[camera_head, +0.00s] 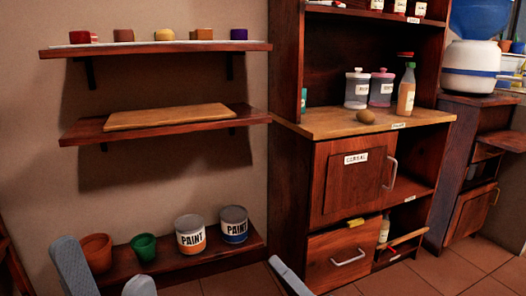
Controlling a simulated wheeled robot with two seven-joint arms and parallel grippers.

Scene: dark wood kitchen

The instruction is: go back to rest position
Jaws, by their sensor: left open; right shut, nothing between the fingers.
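My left gripper (105,262) comes in at the bottom left corner. Its two grey fingers are spread apart with nothing between them, in front of the low shelf with pots and paint cans. My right gripper (287,275) shows only as a slim grey tip at the bottom edge, left of the cabinet's drawer. It is shut and holds nothing. The rest of both arms is out of view.
A low shelf (190,262) holds an orange pot (96,252), a green pot (143,247) and two paint cans (191,236). Wall shelves (85,131) hang above.

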